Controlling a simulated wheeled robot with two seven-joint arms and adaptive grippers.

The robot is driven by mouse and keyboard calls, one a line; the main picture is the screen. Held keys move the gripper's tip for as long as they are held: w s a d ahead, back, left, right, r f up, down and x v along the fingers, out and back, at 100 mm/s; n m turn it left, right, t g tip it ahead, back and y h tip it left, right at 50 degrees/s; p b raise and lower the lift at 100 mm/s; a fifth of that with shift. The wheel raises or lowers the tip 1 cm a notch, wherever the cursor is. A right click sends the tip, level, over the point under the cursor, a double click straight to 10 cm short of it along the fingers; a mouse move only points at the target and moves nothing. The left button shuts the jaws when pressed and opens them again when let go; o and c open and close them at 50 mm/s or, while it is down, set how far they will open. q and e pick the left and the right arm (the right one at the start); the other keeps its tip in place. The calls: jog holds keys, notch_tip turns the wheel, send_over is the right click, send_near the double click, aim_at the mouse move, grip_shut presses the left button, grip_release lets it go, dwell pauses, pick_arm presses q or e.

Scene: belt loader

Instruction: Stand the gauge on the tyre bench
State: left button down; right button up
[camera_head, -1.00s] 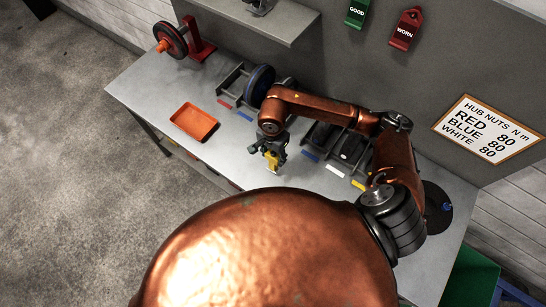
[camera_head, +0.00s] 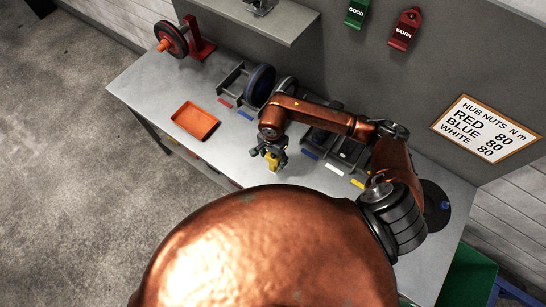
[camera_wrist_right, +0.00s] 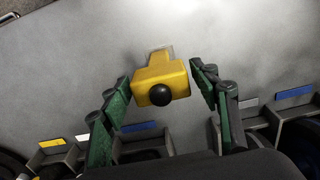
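The yellow gauge (camera_head: 273,163) stands on the grey tyre bench (camera_head: 165,90), near its front edge in the head view. In the right wrist view the gauge (camera_wrist_right: 162,78) is a yellow block with a round black knob facing the camera. My right gripper (camera_head: 270,153) is over the gauge, with its fingers spread to either side. In the wrist view the right gripper (camera_wrist_right: 162,88) is open, with a clear gap at the right finger and a small one at the left. The gauge's base is partly hidden. My left gripper is not in view.
An orange tray (camera_head: 195,121) lies on the bench to the left. Wheel racks with coloured labels, one holding a blue-rimmed wheel (camera_head: 260,85), line the back. A red stand (camera_head: 199,40) is at the far left. Bare bench surrounds the gauge.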

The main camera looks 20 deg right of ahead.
jog(key=shift+o, duration=0.5)
jog(key=shift+r, duration=0.2)
notch_tip(320, 180, up, 11)
jog(key=shift+w+r+b, duration=0.1)
jog(key=shift+b, duration=1.05)
jog(key=shift+r, duration=0.4)
